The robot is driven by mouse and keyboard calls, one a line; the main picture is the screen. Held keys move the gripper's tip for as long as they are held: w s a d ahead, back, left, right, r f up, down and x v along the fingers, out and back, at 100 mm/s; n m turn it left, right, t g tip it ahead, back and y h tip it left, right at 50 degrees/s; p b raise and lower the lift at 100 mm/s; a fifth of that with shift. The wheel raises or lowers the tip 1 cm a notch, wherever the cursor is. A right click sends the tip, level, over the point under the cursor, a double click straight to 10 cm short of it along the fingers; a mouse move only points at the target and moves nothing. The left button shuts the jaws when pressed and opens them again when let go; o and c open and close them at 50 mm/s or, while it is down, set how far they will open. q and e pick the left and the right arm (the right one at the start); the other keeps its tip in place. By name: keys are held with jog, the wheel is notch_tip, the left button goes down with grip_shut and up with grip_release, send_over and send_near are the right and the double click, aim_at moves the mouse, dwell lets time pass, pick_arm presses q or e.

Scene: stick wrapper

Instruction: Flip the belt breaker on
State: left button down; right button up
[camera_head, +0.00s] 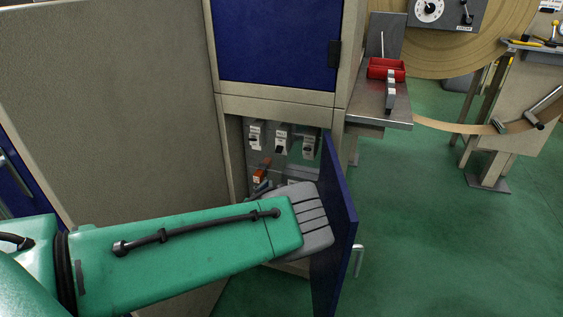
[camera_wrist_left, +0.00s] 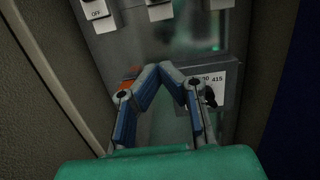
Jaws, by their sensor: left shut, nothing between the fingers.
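An open lower cabinet compartment holds a grey breaker panel (camera_wrist_left: 205,45). In the head view, a top row shows a left breaker (camera_head: 256,136), a middle breaker (camera_head: 282,138) and a right breaker (camera_head: 309,143). In the wrist view the left one (camera_wrist_left: 97,10) has a label reading OFF. Lower down are an orange part (camera_wrist_left: 128,76) and a white-labelled breaker (camera_wrist_left: 218,80) with a dark lever. No readable label tells which is the belt breaker. My left gripper (camera_wrist_left: 166,68) is shut and empty, in front of the panel between these lower parts. My right gripper is out of view.
The blue cabinet door (camera_head: 340,225) stands open just right of my left wrist. A closed blue door (camera_head: 280,45) is above the compartment. Green floor there is free.

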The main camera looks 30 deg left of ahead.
aim_at(279, 149)
pick_arm(q)
jog(key=d+b+x, duration=0.1)
jog(key=b+x, duration=0.2)
jog(key=x, duration=0.8)
jog(key=s+r, duration=0.1)
jog(key=s+r+p, duration=0.1)
jog(key=r, duration=0.1)
jog(key=shift+s+d+r, duration=0.1)
jog(key=shift+s+r, duration=0.2)
jog(key=shift+r, duration=0.05)
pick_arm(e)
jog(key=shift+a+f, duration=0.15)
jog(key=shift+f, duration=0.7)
pick_arm(q)
jog(key=shift+d, duration=0.1)
